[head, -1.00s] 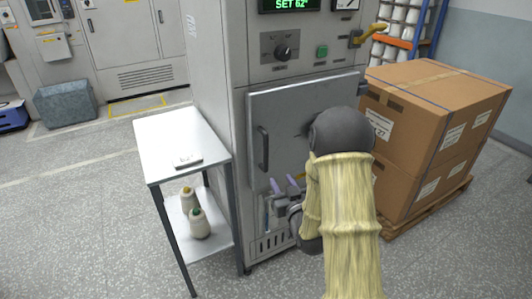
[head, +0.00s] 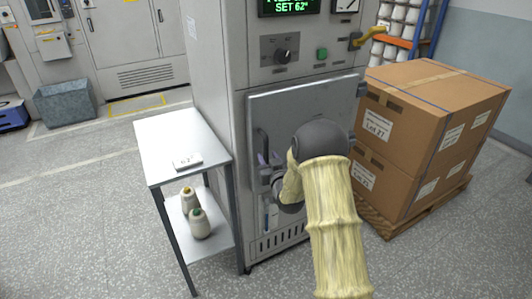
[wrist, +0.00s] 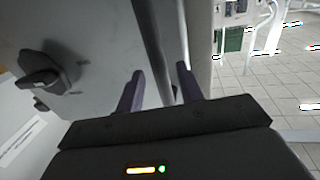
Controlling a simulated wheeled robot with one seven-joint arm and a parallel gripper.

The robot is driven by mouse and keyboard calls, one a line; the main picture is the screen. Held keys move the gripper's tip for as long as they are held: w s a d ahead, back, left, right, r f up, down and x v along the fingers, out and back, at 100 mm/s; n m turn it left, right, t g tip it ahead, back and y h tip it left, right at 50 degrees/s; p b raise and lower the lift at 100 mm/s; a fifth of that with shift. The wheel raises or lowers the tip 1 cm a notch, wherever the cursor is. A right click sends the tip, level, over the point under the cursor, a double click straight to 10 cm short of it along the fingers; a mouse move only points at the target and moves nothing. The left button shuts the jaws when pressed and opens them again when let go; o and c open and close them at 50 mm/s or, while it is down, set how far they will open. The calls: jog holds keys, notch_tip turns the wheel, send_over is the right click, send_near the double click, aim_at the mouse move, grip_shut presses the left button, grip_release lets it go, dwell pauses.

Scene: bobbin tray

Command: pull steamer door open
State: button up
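The steamer door (head: 310,100) is a grey panel on the front of the steamer cabinet and looks closed. Its dark vertical handle (head: 262,143) is near the door's left edge. My gripper (head: 269,159) is at the handle's lower part, and my arm hides much of the door. In the wrist view, my gripper (wrist: 159,88) is open, with one purple finger on each side of a dark bar, the handle (wrist: 152,40). A gap shows between the bar and each finger. The door surface (wrist: 90,35) fills the left of that view.
A white side table (head: 165,140) with a small label plate stands just left of the steamer, with two bobbins (head: 197,222) on its lower shelf. Stacked cartons (head: 420,130) on a pallet stand to the right. A dark knob (wrist: 40,75) sticks out from the door.

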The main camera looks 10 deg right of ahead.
aim_at(266, 155)
jog(key=shift+w+a, duration=0.2)
jog(key=shift+w, duration=1.4)
grip_shut()
jog(key=shift+s, duration=0.2)
